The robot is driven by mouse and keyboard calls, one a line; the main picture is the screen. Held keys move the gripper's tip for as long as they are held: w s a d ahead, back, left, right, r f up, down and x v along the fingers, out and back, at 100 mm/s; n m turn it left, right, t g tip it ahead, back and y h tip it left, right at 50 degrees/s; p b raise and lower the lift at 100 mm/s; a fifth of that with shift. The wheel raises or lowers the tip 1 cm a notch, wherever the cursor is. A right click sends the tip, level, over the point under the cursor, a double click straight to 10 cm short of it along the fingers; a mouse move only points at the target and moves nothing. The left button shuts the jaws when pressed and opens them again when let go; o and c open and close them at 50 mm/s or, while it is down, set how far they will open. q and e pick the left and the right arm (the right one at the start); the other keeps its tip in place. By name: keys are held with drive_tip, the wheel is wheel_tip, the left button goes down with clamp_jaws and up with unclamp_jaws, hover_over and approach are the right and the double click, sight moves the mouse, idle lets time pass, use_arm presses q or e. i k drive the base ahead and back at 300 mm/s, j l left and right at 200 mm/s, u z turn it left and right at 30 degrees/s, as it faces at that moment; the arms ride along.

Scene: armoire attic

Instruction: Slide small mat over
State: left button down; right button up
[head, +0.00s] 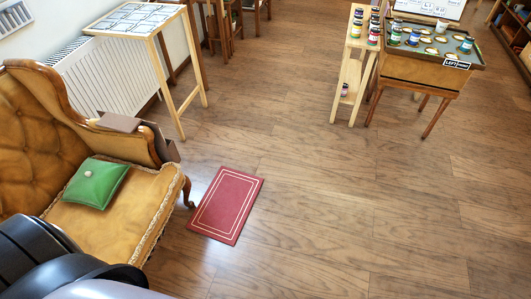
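A small red mat (226,204) with a pale double border line lies flat on the wooden floor, left of the picture's middle. It lies at a slant, just right of the armchair's front leg, with a narrow strip of floor between them. Neither of my grippers shows in the head view. Dark rounded parts at the bottom left are mine and cover part of the armchair.
A tan armchair (110,230) with a green cushion (97,184) stands at left. Behind it are a radiator (100,75) and a narrow wooden table (135,19). A paint desk (430,65) and a shelf stand (355,55) are at upper right. Floor (360,210) right of the mat is clear.

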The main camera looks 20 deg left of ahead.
sight(221, 214)
drive_tip(key=i+u, duration=0.15)
drive_tip(key=i, duration=0.25)
drive_tip(key=i+l+u, duration=0.15)
drive_tip(key=i, duration=0.25)
drive_tip(key=i+l+u, duration=0.15)
drive_tip(key=i, duration=0.25)
